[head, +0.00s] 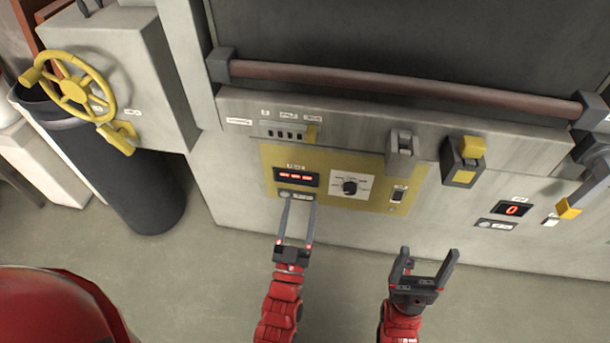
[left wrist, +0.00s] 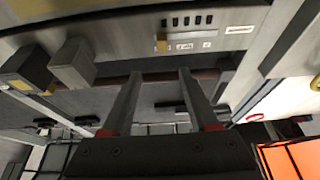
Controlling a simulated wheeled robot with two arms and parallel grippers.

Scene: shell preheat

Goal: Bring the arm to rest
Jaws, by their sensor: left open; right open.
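My left gripper (head: 297,222) is open and empty in the head view. Its fingertips are in front of the lower edge of the yellow control panel (head: 415,198), just below the red display (head: 296,177). Whether they touch the panel I cannot tell. In the left wrist view its two fingers (left wrist: 157,75) stand apart with nothing between them. My right gripper (head: 429,256) is open and empty in the head view, lower and to the right, in front of the pale machine front.
A dial (head: 349,187) and a small switch (head: 398,194) sit on the panel. A long brown bar (head: 400,85) runs above. A yellow handwheel (head: 74,91) and a dark bin (head: 150,190) are at left.

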